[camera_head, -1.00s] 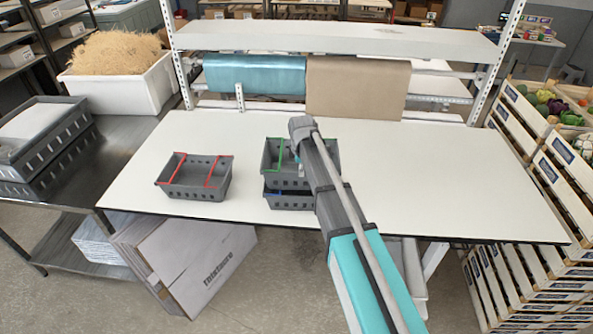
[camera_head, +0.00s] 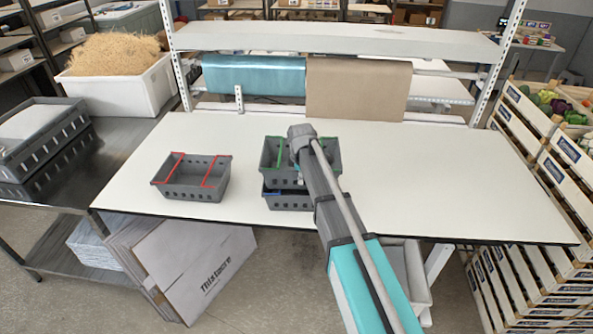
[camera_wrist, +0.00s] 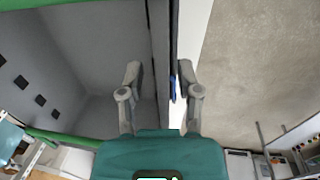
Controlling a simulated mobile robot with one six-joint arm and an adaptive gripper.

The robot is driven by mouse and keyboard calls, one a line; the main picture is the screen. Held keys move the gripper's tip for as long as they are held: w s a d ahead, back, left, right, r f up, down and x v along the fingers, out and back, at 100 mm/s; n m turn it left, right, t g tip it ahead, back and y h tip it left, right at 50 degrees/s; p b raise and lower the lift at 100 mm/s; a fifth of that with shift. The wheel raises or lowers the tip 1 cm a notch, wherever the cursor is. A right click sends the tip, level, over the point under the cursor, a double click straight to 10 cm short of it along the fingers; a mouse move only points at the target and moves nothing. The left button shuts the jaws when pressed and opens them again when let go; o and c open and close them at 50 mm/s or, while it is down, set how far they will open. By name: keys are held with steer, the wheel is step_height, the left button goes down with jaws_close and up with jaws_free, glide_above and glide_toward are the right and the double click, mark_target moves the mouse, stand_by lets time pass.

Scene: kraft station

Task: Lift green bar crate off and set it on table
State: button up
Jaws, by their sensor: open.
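The green bar crate (camera_head: 268,160) is a grey crate with green bars. It sits on top of another grey crate with a blue bar (camera_head: 290,201), on the white table (camera_head: 430,180). In the wrist view, the green bar crate (camera_wrist: 85,60) fills the left side, with green bars at top and bottom. My gripper (camera_wrist: 162,82) is open, one finger on the inner side and one on the outer side of the crate's wall. I cannot tell if the fingers touch it. In the head view my arm hides the fingers and part of both crates.
A grey crate with red bars (camera_head: 190,180) stands apart on the table to the left. The table's right side is clear. Behind the table are teal (camera_head: 255,76) and brown (camera_head: 358,90) paper rolls. Slatted wooden crates (camera_head: 545,165) stand at the right edge.

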steer(key=shift+c, duration=0.2)
jaws_close()
stand_by(0.4)
